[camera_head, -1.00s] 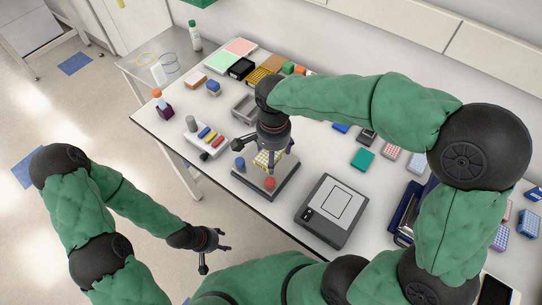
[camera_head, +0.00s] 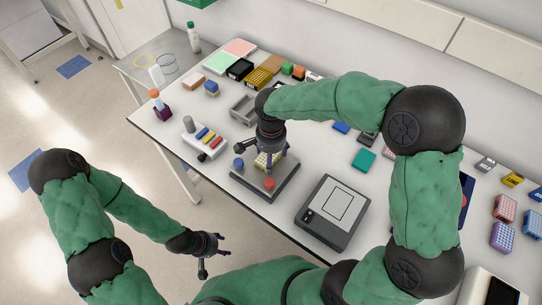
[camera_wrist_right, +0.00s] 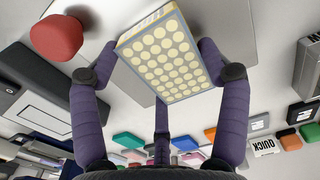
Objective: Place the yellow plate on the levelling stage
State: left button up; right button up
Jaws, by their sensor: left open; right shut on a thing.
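The yellow plate (camera_head: 263,160), a block with rows of pale round wells, is between the fingers of my right gripper (camera_head: 266,156). The right wrist view shows the plate (camera_wrist_right: 165,55) tilted in that picture, with purple fingers (camera_wrist_right: 160,75) shut on it from both sides. The levelling stage (camera_head: 286,179) has a dark base, a blue knob (camera_head: 239,163) and a red knob (camera_head: 269,183). The plate is over or on the stage's top; I cannot tell whether they touch. My left gripper (camera_head: 218,246) is open and empty, off the table's front edge.
A grey flat-topped device (camera_head: 333,212) stands right of the stage. A white rack (camera_head: 205,139) with coloured pieces is to the left, a grey tray (camera_head: 243,109) behind. Several racks and boxes line the back and right.

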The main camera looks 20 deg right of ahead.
jog(key=shift+f, duration=0.1)
jog(key=o, duration=1.2)
jog(key=shift+w+r, duration=0.1)
jog(key=shift+r, duration=0.5)
notch_tip(320, 180, up, 11)
jog(key=p, duration=0.2)
jog(key=shift+p, duration=0.3)
